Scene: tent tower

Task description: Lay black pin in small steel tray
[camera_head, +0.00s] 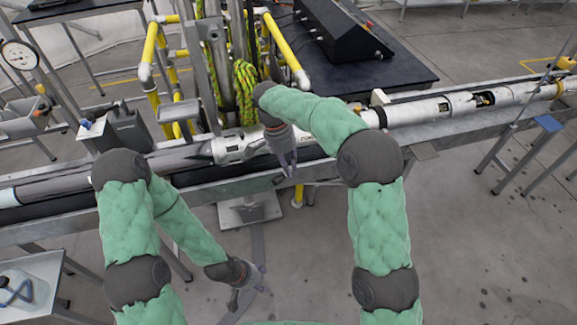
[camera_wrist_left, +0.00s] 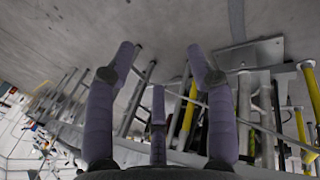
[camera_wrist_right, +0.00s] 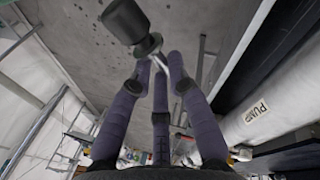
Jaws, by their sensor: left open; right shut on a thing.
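My right gripper (camera_head: 288,165) hangs in front of the long silver tool string (camera_head: 232,148), near the middle of the head view. In the right wrist view my right gripper (camera_wrist_right: 158,64) is shut on the black pin (camera_wrist_right: 126,20), a dark cylinder with a rounded knob beyond the fingertips. The pin is too small to make out in the head view. My left gripper (camera_head: 246,292) is low in front of the rail, open and empty; its spread fingers show in the left wrist view (camera_wrist_left: 161,58). I cannot clearly identify the small steel tray.
A yellow pipe frame (camera_head: 148,55) with yellow-green rope (camera_head: 244,85) stands behind the tool string. A dark table (camera_head: 400,70) holds a black case (camera_head: 340,30). A gauge (camera_head: 20,55) stands at left.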

